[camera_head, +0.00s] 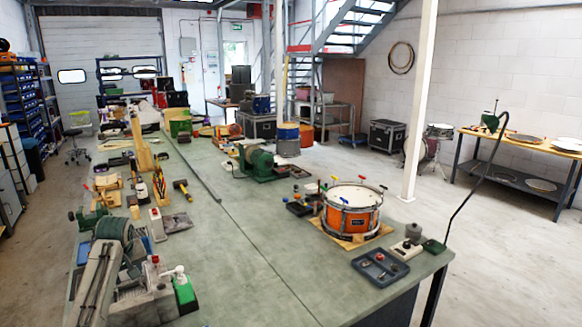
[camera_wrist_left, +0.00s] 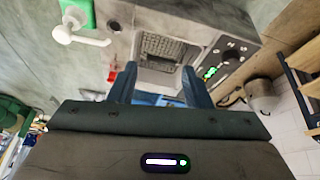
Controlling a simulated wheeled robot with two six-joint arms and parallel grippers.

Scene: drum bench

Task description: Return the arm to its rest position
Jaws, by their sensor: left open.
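My left gripper (camera_head: 132,268) is low at the left end of the bench in the head view, with its dark housing partly hiding the jaws. In the left wrist view its two blue fingers (camera_wrist_left: 158,82) stand apart with nothing held between them. A grey device with a mesh panel (camera_wrist_left: 165,47) lies beyond the fingertips. My right gripper is in neither view.
The long green-grey bench (camera_head: 240,262) has clear room in its front middle. An orange drum (camera_head: 351,210) stands on a wooden base at the right, near a dark parts tray (camera_head: 379,268) and a thin, bent black stand (camera_head: 470,190). Several tools crowd the bench's left side.

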